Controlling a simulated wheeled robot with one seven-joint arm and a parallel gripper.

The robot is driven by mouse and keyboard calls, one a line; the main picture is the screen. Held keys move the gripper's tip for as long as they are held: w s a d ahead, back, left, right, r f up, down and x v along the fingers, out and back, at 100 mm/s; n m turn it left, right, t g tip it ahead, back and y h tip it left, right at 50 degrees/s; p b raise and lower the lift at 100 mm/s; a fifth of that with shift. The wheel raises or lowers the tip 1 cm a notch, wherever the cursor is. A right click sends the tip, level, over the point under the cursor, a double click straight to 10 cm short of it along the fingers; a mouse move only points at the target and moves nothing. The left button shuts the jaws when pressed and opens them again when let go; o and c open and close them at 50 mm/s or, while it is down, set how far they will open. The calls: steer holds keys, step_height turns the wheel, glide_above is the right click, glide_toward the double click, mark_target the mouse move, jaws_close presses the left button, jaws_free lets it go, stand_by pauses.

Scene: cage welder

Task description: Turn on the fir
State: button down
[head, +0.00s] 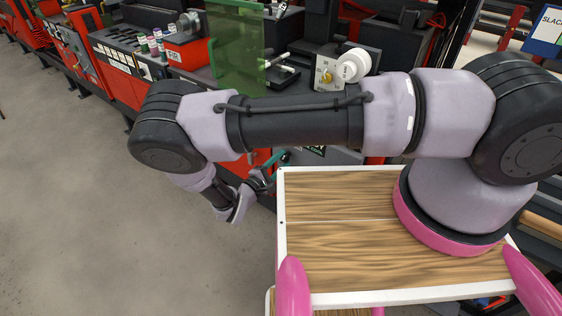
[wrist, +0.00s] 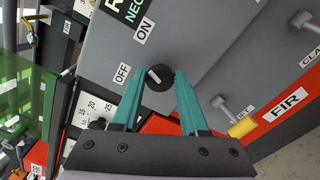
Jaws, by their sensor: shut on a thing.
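A round black knob (wrist: 160,80) with a white pointer mark sits on a grey panel (wrist: 205,45) in the wrist view. In the head view my gripper (head: 268,172) is low beside the bench, and the knob is hidden there.
A red panel with a white FIR label (wrist: 287,103) and a yellow-tipped lever (wrist: 243,126) are to the right in the wrist view. A green transparent screen (head: 236,45) stands on the bench in the head view. The grey floor (head: 90,210) is clear at left.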

steer(key=shift+f+m, duration=0.1)
steer(key=shift+m, duration=1)
steer(key=shift+c, duration=2.2)
jaws_free()
steer(key=v, duration=1.1)
